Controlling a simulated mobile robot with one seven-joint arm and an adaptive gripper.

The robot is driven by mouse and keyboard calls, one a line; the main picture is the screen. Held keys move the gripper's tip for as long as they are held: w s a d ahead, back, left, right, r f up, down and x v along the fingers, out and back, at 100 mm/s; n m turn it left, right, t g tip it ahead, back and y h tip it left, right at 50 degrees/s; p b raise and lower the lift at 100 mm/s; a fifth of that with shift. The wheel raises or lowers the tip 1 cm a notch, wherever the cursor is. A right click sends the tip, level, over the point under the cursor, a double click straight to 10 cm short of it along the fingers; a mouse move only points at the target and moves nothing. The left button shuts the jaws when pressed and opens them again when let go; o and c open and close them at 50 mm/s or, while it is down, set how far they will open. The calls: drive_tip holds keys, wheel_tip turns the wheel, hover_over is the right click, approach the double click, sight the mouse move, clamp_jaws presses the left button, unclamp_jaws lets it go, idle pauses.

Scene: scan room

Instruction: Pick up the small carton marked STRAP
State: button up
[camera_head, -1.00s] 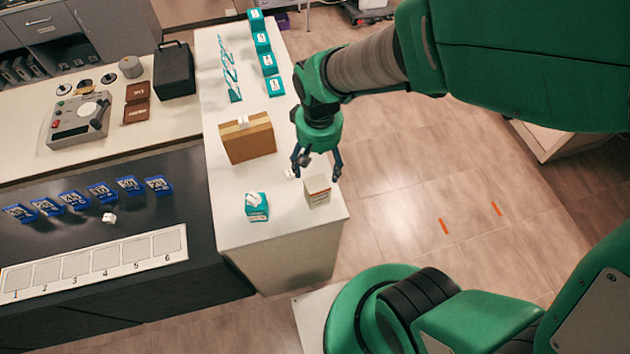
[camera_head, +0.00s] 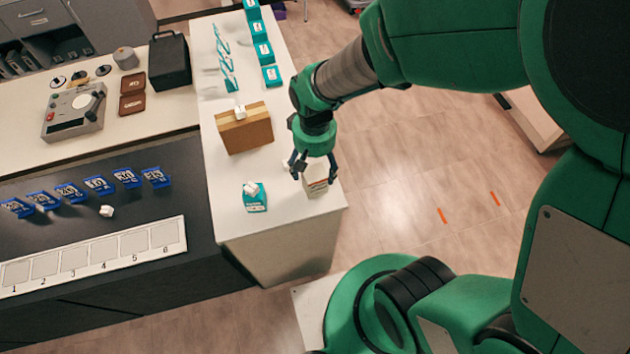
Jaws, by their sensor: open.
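A brown cardboard box (camera_head: 245,133) stands behind the cartons. Several teal boxes (camera_head: 263,52) line the counter's far end. Blue packs (camera_head: 98,185) and a numbered strip (camera_head: 103,252) lie on the dark counter at left. The counter's right edge is close to the white carton.

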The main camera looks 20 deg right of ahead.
sight(315, 173)
drive_tip(key=shift+f, duration=1.7)
drive_tip(key=shift+f+b, duration=0.85)
drive_tip(key=shift+f, duration=1.75)
drive_tip(key=c, duration=1.3)
